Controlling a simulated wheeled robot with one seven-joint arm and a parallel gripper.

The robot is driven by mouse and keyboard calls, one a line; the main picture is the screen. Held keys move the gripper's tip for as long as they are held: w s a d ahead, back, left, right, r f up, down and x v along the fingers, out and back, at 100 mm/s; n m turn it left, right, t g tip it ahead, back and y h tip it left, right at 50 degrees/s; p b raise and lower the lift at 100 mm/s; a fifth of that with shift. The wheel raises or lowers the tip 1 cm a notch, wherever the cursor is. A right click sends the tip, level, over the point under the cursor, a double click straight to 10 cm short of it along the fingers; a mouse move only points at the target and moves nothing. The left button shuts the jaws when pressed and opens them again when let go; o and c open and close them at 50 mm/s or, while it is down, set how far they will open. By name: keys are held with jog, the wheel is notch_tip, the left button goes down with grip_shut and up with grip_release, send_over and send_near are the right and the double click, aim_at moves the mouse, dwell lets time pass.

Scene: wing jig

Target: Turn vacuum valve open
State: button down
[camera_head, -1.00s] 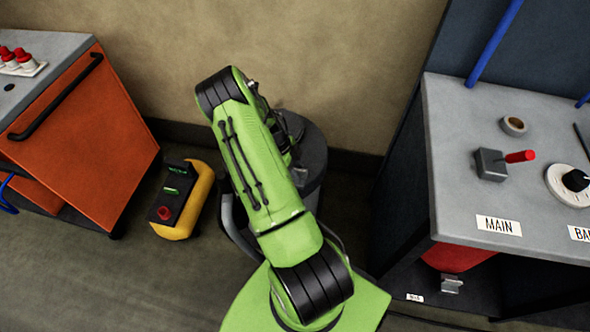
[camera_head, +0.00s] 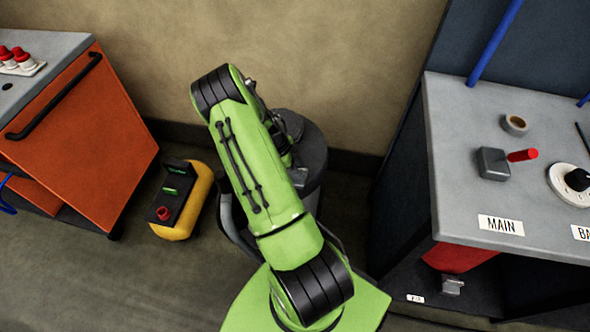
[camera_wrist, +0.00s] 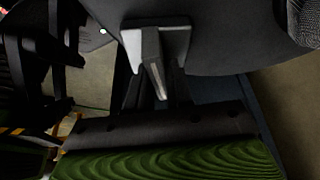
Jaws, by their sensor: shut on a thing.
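In the wrist view, a pale grey lever (camera_wrist: 153,62) with a light mounting plate sits on a large dark rounded body (camera_wrist: 235,45). My gripper (camera_wrist: 153,90) is at this lever, with its dark fingers shut on it. The fingertips are in deep shadow, so the exact contact is hard to see. In the head view my green arm hides my gripper and the lever. A dark round drum (camera_head: 312,150) stands behind the arm near the wall. No label naming the vacuum valve shows there.
A grey bench (camera_head: 455,125) at the right bears a red-handled block (camera_head: 494,163), a tape roll (camera_head: 515,125) and a MAIN label (camera_head: 501,225). An orange cabinet (camera_head: 90,140) stands at the left. A yellow unit (camera_head: 185,208) sits on the floor close to my arm.

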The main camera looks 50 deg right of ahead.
jog(key=n+t+h+b, duration=0.1)
jog(key=n+b, duration=0.1)
jog(key=n, duration=0.2)
jog(key=shift+f, duration=0.1)
jog(key=n+t+h+b, duration=0.1)
jog(key=n+b, duration=0.1)
jog(key=n, duration=0.2)
jog(key=shift+t+b, duration=0.3)
jog(key=shift+b, duration=0.05)
jog(key=n+t+b, duration=0.1)
jog(key=n+b, duration=0.1)
jog(key=n, duration=0.2)
jog(key=shift+t, duration=0.4)
jog(key=shift+n+t+b, duration=0.7)
jog(key=shift+n+b, duration=0.3)
jog(key=shift+n, duration=1.1)
jog(key=c, duration=1.1)
grip_release()
jog(key=shift+r, duration=0.2)
